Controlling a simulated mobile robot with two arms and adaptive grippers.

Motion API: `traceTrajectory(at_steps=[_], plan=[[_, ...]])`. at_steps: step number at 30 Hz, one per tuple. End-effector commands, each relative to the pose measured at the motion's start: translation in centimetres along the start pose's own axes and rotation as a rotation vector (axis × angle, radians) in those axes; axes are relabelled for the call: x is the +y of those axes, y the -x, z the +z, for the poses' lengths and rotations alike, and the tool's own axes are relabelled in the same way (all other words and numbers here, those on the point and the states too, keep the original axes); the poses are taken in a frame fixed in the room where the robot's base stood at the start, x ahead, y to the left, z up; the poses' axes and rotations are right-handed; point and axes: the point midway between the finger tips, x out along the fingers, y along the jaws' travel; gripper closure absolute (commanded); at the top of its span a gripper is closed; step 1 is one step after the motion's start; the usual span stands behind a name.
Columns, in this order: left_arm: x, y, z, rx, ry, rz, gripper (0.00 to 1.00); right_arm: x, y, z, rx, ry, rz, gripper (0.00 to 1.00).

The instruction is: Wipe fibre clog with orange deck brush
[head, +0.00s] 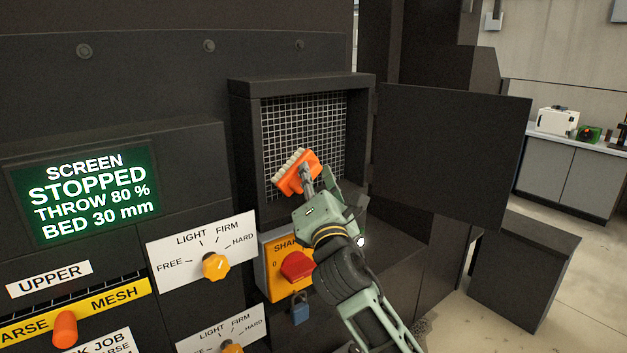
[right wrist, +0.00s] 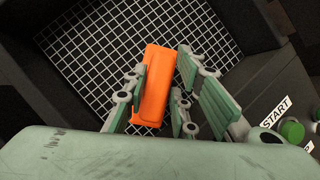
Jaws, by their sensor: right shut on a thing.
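The orange deck brush (head: 300,174) is in front of the screen's mesh in the head view, its pale bristles facing up and left. My right gripper (head: 318,186) is shut on the brush. In the right wrist view the orange brush (right wrist: 153,85) sits between the fingers of my right gripper (right wrist: 160,95), with the wire mesh (right wrist: 100,45) behind it. I cannot tell whether the bristles touch the mesh (head: 320,112). No fibre clog can be made out on the visible mesh. My left gripper is not in view.
The mesh lies in a dark recessed frame (head: 240,140), with an open door (head: 450,150) on its right. Below are a red rotary switch (head: 297,266), a padlock (head: 300,308) and a yellow knob (head: 216,266). A lit display (head: 85,190) reads SCREEN STOPPED.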

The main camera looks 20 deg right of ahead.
Motion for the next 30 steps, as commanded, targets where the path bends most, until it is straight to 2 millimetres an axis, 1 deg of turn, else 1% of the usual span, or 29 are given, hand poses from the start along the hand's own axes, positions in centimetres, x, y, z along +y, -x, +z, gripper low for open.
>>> traceTrajectory(at_steps=[4, 8, 21, 25, 30], plan=[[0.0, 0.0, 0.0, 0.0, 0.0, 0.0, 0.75, 0.1, -0.1, 0.0, -0.001, 0.0, 0.002, 1.0], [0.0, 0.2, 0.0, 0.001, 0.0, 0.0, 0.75, -0.2, -0.3, 0.4, -0.002, 0.0, 0.0, 1.0], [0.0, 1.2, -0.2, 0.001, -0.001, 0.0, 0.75, -2.7, -1.5, 2.5, -0.001, 0.001, 0.001, 1.0], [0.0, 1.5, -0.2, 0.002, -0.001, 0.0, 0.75, -2.6, -1.9, 2.4, 0.0, 0.0, 0.001, 1.0], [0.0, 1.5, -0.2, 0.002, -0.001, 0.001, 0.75, -2.3, -1.6, 2.0, 0.0, -0.002, 0.002, 1.0]])
